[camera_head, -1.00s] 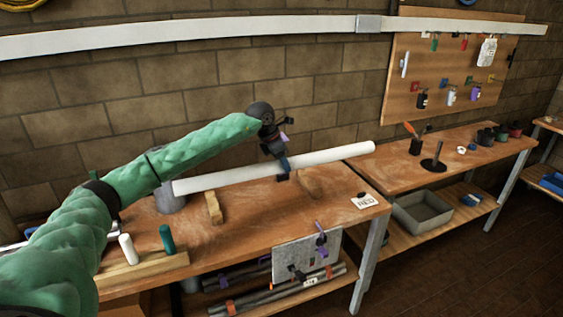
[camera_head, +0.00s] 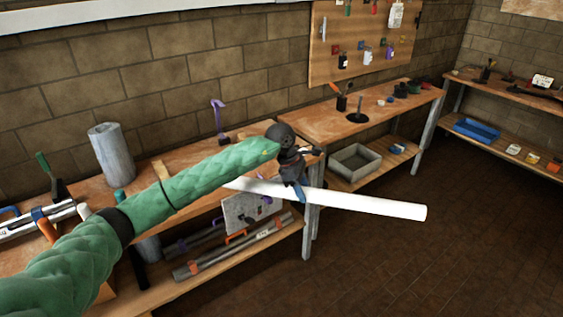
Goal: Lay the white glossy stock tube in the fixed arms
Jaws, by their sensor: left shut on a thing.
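The white glossy tube (camera_head: 365,204) is held up, its right end out over the floor beyond the first bench's right end. Its left end goes behind my green left arm. My left gripper (camera_head: 300,190) is shut on the tube, left of its visible middle. A purple upright with a bent top (camera_head: 219,118) stands at the back of the bench. At the far left, orange and blue brackets (camera_head: 42,220) stand around silver tubes. I cannot tell which parts are the fixed arms. My right gripper is not in view.
The first bench (camera_head: 95,190) bears a grey cylinder (camera_head: 111,155). A second bench (camera_head: 300,120) stands behind, with a grey tray (camera_head: 355,162) below. The floor (camera_head: 430,260) at right is clear.

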